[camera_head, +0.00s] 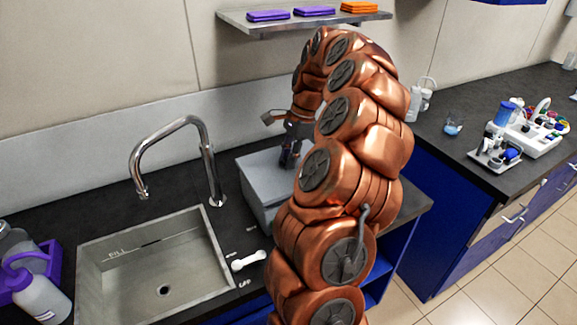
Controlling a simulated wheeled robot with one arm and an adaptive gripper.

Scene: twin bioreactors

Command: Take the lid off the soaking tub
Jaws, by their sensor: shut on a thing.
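The soaking tub (252,200) is a grey box on the dark counter, right of the sink. Its flat grey lid (262,170) covers the top. My gripper (290,160) points down over the lid and is shut on it at about the middle. The fingertips are small and dark here, so the exact grip point is unclear. I cannot tell whether the lid rests on the rim or sits slightly above it. My copper arm hides the right side of the tub and lid.
A sink (155,265) with a tall curved faucet (170,130) lies to the left. A wall shelf (300,23) hangs above. The right counter (450,95) holds bottles and a rack.

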